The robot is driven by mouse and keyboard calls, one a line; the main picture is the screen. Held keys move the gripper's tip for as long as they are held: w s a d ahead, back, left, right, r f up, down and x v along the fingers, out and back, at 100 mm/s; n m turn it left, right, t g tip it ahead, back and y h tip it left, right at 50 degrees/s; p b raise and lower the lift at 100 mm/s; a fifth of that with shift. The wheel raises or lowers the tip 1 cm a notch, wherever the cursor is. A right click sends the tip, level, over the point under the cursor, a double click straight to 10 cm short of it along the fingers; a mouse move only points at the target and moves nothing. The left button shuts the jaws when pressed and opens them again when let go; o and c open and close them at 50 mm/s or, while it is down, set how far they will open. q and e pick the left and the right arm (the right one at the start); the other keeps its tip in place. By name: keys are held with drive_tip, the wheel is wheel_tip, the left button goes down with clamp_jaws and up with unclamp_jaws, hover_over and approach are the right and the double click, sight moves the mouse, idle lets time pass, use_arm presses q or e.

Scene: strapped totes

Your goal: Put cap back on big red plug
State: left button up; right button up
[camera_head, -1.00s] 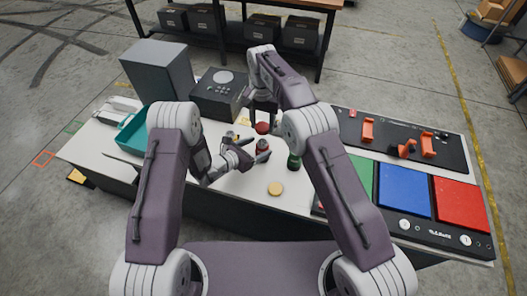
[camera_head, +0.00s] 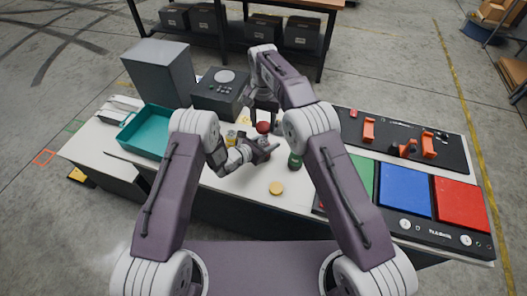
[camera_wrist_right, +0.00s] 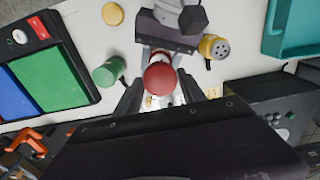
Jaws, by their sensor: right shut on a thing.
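The round red cap (camera_wrist_right: 159,78) sits between the fingers of my right gripper (camera_wrist_right: 160,90), which is shut on it. In the head view the red cap (camera_head: 263,127) shows just below my right gripper (camera_head: 263,108), above the table. My left gripper (camera_head: 262,148) is low, just in front of the cap, where the big red plug stands. In the right wrist view a small part of the plug (camera_wrist_right: 160,57) shows beyond the cap, beside my dark left gripper (camera_wrist_right: 170,38). The left fingertips are mostly hidden, so their grip on the plug cannot be told.
A green plug (camera_head: 295,160) stands to the right and a yellow plug (camera_head: 231,137) to the left. A yellow disc (camera_head: 276,188) lies near the front edge. A teal tray (camera_head: 147,133), a grey control box (camera_head: 220,97) and a panel with coloured pads (camera_head: 404,190) flank the work area.

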hover_over(264, 142)
drive_tip(key=shift+w+a+f, duration=0.1)
drive_tip(key=shift+f, duration=2.4)
drive_tip(key=shift+f, duration=0.9)
drive_tip(key=shift+f, duration=0.3)
